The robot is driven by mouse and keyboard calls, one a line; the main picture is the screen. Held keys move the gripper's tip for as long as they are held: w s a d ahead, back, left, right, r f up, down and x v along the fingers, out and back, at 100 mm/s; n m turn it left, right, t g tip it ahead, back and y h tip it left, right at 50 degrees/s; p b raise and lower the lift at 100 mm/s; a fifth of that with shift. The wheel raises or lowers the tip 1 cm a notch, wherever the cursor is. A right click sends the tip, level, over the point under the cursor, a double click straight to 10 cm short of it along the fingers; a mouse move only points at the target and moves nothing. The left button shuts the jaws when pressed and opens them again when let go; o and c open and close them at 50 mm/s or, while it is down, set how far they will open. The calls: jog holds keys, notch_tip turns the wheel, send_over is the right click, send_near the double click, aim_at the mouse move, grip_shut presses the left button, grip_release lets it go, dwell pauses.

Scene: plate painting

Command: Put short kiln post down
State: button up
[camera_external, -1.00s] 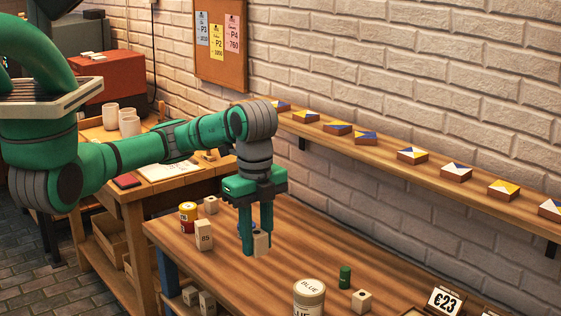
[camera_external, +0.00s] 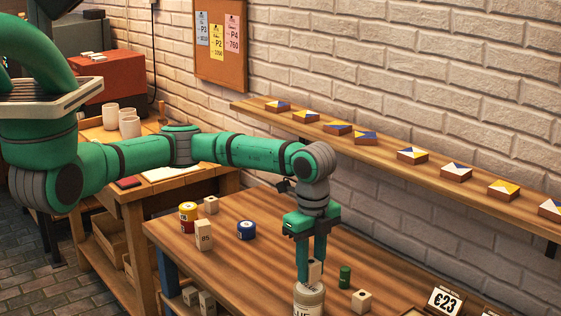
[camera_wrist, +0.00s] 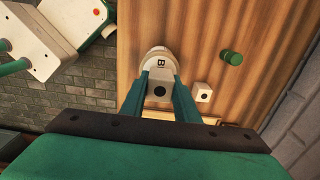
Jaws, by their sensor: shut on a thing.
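The short kiln post, a small beige block with a dark hole in its top (camera_wrist: 159,92), is held between the two fingers of my gripper (camera_wrist: 161,96). In the external view, the post (camera_external: 315,268) shows between the fingertips of my gripper (camera_external: 311,272), just above and partly overlapping the cream jar labelled BLUE (camera_external: 309,302). The jar also shows just beyond the post in the wrist view (camera_wrist: 156,54). I cannot tell whether post and jar touch. The wooden table (camera_external: 265,275) lies below.
A similar beige block (camera_external: 361,302) and a green cylinder (camera_external: 345,278) stand right of the jar. A taller post marked 85 (camera_external: 204,236), red and yellow tins (camera_external: 188,216), a small block (camera_external: 211,205) and a blue tin (camera_external: 246,230) stand at left. The table's middle is clear.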

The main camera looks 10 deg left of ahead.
aim_at(311, 261)
jog(key=shift+f, duration=0.95)
jog(key=shift+f, duration=0.2)
jog(key=o, duration=1.1)
jog(key=shift+r, duration=0.1)
notch_tip(311, 261, up, 12)
jog(key=shift+r, duration=0.1)
